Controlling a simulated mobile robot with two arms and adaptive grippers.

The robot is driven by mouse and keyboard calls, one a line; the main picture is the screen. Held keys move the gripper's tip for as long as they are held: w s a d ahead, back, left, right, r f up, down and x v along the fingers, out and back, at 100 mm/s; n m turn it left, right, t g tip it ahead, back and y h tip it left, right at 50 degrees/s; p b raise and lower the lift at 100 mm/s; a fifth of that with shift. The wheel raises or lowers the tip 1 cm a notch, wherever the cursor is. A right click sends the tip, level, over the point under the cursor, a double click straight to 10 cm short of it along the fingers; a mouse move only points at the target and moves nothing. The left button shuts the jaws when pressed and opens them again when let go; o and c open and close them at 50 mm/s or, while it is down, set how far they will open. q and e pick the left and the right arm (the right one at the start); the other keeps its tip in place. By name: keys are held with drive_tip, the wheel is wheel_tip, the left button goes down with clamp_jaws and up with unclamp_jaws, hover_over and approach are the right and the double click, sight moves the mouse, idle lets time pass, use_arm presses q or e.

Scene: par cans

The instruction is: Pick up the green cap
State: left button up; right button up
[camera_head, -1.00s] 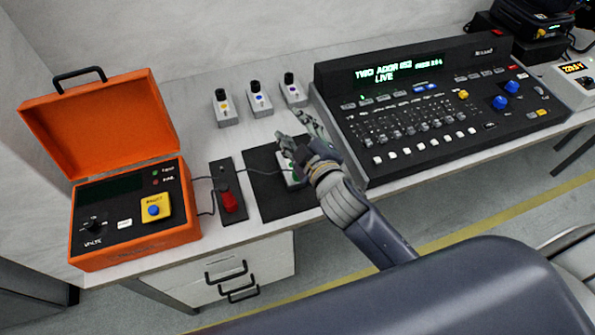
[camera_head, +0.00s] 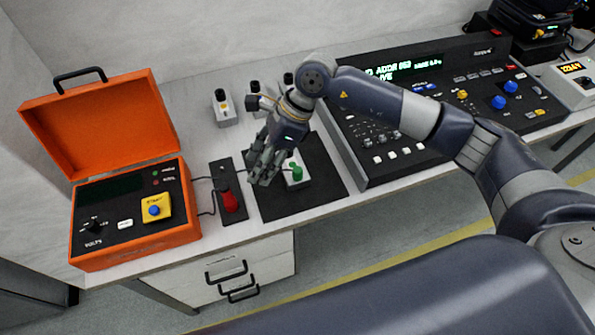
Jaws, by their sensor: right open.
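The green cap (camera_head: 297,172) sits on a small white block on the black mat (camera_head: 325,184). My right gripper (camera_head: 264,167) is open and points down just left of the cap, above the mat's left part. I cannot tell whether it touches anything. My right arm reaches in from the right and arches over the console. My left gripper is not in view.
A red-capped device (camera_head: 229,200) stands on a dark plate left of the mat. The open orange case (camera_head: 130,238) is further left. A small white switch box (camera_head: 223,112) stands behind. The large console (camera_head: 400,160) fills the right.

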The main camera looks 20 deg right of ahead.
sight(298, 169)
drive_tip(key=w+d+h, duration=0.3)
drive_tip(key=d+h, duration=0.2)
drive_tip(key=d, duration=0.5)
wheel_tip(298, 169, down, 6)
drive_tip(key=shift+d+r+p, duration=0.1)
drive_tip(key=shift+p, duration=0.7)
drive_tip(key=shift+s+f+p, duration=0.1)
drive_tip(key=shift+f+p, duration=0.2)
drive_tip(key=f+p, duration=0.1)
drive_tip(key=a+f, duration=0.1)
drive_tip(key=f, duration=0.1)
drive_tip(key=shift+f+p, duration=0.25)
drive_tip(key=shift+p, duration=0.1)
drive_tip(key=shift+f, duration=0.5)
drive_tip(key=c, duration=1.1)
